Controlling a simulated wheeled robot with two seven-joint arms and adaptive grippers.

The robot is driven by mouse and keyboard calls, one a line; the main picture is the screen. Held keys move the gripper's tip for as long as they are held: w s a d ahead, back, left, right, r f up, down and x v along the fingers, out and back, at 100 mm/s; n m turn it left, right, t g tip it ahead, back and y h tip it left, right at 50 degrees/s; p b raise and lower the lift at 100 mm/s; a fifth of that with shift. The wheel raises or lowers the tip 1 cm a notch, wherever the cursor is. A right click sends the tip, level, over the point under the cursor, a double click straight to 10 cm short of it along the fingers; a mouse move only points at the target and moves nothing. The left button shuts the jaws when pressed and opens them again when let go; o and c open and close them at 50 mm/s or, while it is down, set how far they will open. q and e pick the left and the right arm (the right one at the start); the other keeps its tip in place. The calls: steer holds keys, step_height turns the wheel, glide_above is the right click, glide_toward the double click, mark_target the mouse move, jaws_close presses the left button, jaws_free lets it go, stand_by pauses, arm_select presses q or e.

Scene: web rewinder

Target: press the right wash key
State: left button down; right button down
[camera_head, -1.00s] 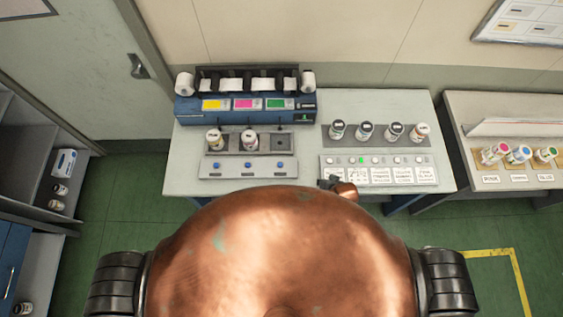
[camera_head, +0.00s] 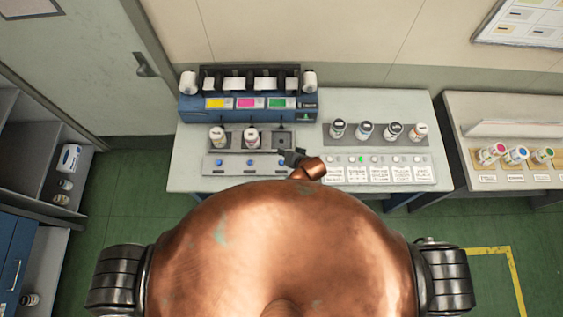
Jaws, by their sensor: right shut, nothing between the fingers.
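My left gripper is not in view.
Behind the keys, a tray (camera_head: 234,141) holds two bottles, with an empty place at right. A second panel (camera_head: 420,160) has several round keys, one lit green, and paper labels. Several bottles (camera_head: 365,130) stand behind it. A side table (camera_head: 457,120) is at right.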

steer(key=b, duration=0.8)
glide_above(281, 162)
steer(key=f, duration=0.7)
steer(key=shift+s+d+f, duration=0.3)
steer(key=shift+d+f, duration=0.05)
steer(key=shift+d, duration=0.05)
steer(key=shift+f, duration=0.45)
steer(key=shift+f, duration=0.2)
steer(key=shift+f, duration=0.25)
steer(key=shift+f, duration=0.4)
stand_by(0.4)
stand_by(0.3)
steer(key=shift+r+p, duration=0.75)
steer(key=shift+r, duration=0.05)
